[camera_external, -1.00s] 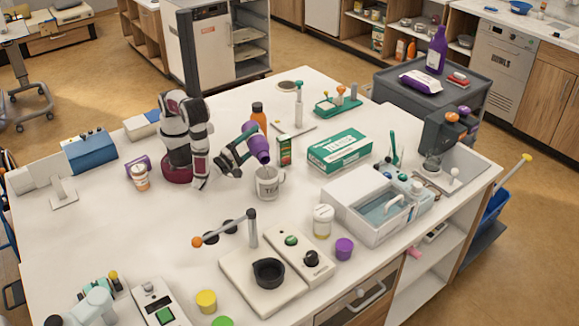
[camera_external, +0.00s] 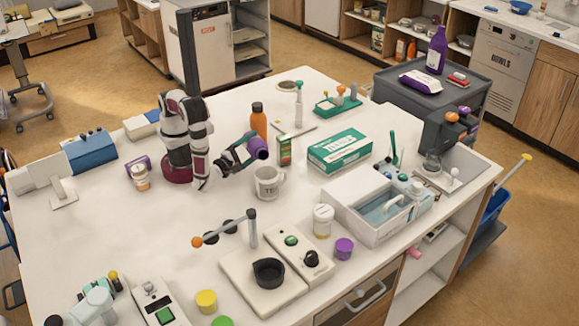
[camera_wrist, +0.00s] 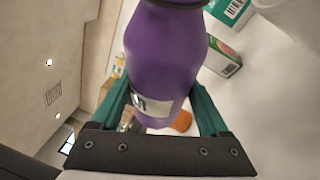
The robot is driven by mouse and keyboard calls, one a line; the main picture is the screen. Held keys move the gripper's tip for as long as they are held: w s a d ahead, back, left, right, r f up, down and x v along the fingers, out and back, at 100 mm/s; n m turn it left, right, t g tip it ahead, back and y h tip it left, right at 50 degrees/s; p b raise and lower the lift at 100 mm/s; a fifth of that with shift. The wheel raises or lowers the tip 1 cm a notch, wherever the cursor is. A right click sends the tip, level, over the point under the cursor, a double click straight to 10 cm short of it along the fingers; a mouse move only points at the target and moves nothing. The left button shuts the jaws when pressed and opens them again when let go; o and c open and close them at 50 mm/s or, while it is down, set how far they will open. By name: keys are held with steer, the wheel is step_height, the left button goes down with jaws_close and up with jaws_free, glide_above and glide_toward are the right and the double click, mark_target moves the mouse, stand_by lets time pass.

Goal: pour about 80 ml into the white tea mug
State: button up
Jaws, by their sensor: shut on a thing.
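My gripper (camera_external: 235,155) is shut on a purple bottle (camera_external: 256,147) with a dark rim at its mouth. In the wrist view the purple bottle (camera_wrist: 165,55) fills the middle, between the green fingers of my gripper (camera_wrist: 160,105). The bottle is tilted, its mouth end toward the right and a little above the mug in the external view. The white tea mug (camera_external: 267,184) stands upright on the white counter, just below the bottle, with lettering on its front and its handle at the right. I see no stream, and the mug's liquid level cannot be told.
An orange bottle (camera_external: 259,120) and a small green carton (camera_external: 284,150) stand close behind the mug. A green and white tissue box (camera_external: 340,150) lies to the right. A white lidded jar (camera_external: 323,220) and a scale-like device (camera_external: 265,272) stand in front.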

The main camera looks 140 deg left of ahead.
mark_target(257, 156)
steer(key=shift+f+n+h, duration=0.3)
steer(key=shift+f+n, duration=0.25)
steer(key=shift+n, duration=0.05)
stand_by(1.2)
steer(key=shift+f, duration=0.1)
steer(key=shift+w+d+f+n+h, duration=0.1)
steer(key=shift+w+f+n+h, duration=0.15)
steer(key=shift+n, duration=0.35)
steer(key=n, duration=0.1)
steer(key=w+n+h, duration=0.1)
steer(key=n, duration=0.1)
steer(key=shift+w+d+r+h, duration=0.2)
steer(key=shift+w+d+h, duration=0.05)
steer(key=shift+w+h, duration=0.15)
steer(key=shift+w+f+n+t+h, duration=0.1)
steer(key=shift+f+n+t+h, duration=0.2)
steer(key=shift+n+t+h, duration=0.55)
steer(key=shift+n, duration=1.05)
steer(key=shift+w+f+n+t+h, duration=0.15)
steer(key=shift+n+t+h, duration=0.15)
steer(key=shift+n+t, duration=0.25)
steer(key=shift+w+f+n+t+h, duration=0.1)
steer(key=shift+n+t+h, duration=0.2)
steer(key=shift+n, duration=0.35)
